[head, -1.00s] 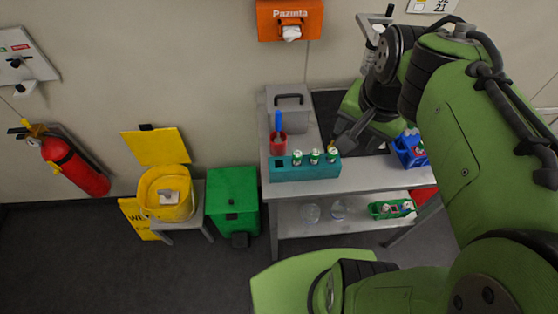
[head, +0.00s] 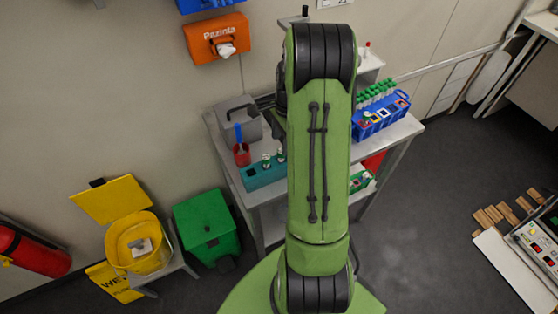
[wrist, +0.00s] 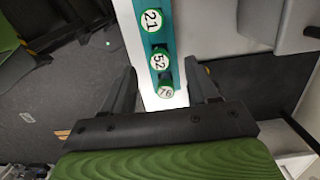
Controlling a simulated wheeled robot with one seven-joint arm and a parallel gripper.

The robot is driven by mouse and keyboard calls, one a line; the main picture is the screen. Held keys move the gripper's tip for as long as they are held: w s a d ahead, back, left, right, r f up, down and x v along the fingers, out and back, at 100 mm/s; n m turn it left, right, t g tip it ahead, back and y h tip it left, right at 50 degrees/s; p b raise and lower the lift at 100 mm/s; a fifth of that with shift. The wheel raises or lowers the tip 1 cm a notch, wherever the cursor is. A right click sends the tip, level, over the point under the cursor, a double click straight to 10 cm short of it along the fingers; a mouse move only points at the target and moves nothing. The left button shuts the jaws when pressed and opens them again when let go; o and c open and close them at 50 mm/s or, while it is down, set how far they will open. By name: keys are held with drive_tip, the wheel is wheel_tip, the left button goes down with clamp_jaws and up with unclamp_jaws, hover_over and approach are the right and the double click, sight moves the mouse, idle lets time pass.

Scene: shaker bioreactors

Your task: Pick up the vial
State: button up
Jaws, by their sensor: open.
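A teal rack (head: 262,177) stands on the metal table and holds vials with green-rimmed white caps. In the head view two vials, a left one (head: 266,160) and a right one (head: 281,155), show beside my arm. The wrist view looks down on three caps in the rack (wrist: 166,48), marked 21 (wrist: 151,19), 52 (wrist: 159,58) and what looks like 76 (wrist: 166,89). My gripper (wrist: 160,67) is open, with the nearest caps between its spread fingers in the picture. I cannot tell its height above them. My arm hides the gripper in the head view.
A red cup with a blue handle (head: 241,153) and a grey box (head: 237,117) stand behind the rack. A blue rack of green-capped tubes (head: 381,113) is right of my arm. Green (head: 206,226) and yellow (head: 132,240) bins stand left of the table.

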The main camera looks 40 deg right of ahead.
sight(281, 161)
drive_tip(key=f, duration=0.5)
drive_tip(key=shift+a+f, duration=0.2)
drive_tip(key=shift+f, duration=0.1)
clamp_jaws()
